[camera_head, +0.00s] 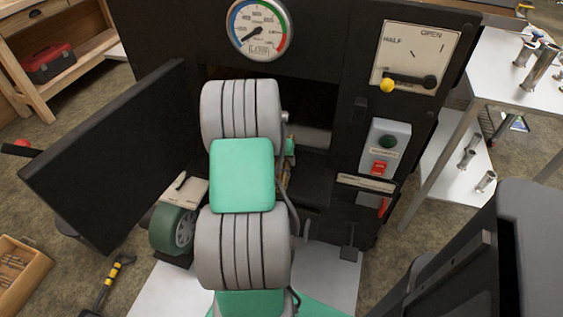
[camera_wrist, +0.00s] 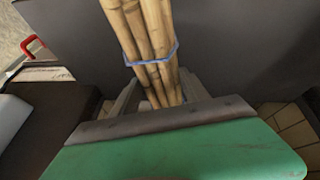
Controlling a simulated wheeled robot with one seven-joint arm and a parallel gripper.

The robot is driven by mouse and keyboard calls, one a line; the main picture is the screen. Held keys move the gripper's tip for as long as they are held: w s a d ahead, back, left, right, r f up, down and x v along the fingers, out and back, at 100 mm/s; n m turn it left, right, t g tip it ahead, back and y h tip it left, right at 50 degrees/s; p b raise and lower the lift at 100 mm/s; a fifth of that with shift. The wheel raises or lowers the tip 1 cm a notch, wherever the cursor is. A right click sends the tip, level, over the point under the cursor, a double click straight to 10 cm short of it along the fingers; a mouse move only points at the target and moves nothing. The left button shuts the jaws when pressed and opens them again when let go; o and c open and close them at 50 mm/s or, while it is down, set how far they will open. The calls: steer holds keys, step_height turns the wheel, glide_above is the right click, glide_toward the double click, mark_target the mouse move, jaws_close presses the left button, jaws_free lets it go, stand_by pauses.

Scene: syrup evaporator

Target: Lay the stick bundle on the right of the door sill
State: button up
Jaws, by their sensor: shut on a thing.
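The stick bundle (camera_wrist: 150,45), several tan sticks tied with a blue band, shows in the wrist view. My gripper (camera_wrist: 158,92) is shut on it, with the grey fingers on either side of the sticks below the band. The bundle's top end runs out of the picture. In the head view my arm reaches to the door opening (camera_head: 308,135) of the black evaporator (camera_head: 335,60) and hides my gripper. The black door (camera_head: 110,150) stands swung open on the left. The door sill is mostly hidden behind my arm, and I cannot tell whether the bundle touches it.
A gauge (camera_head: 258,27) is above. A white table (camera_head: 515,75) with metal cylinders stands right. Brickwork (camera_wrist: 290,125) shows at right in the wrist view.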

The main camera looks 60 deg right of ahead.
steer(key=o, duration=1.6)
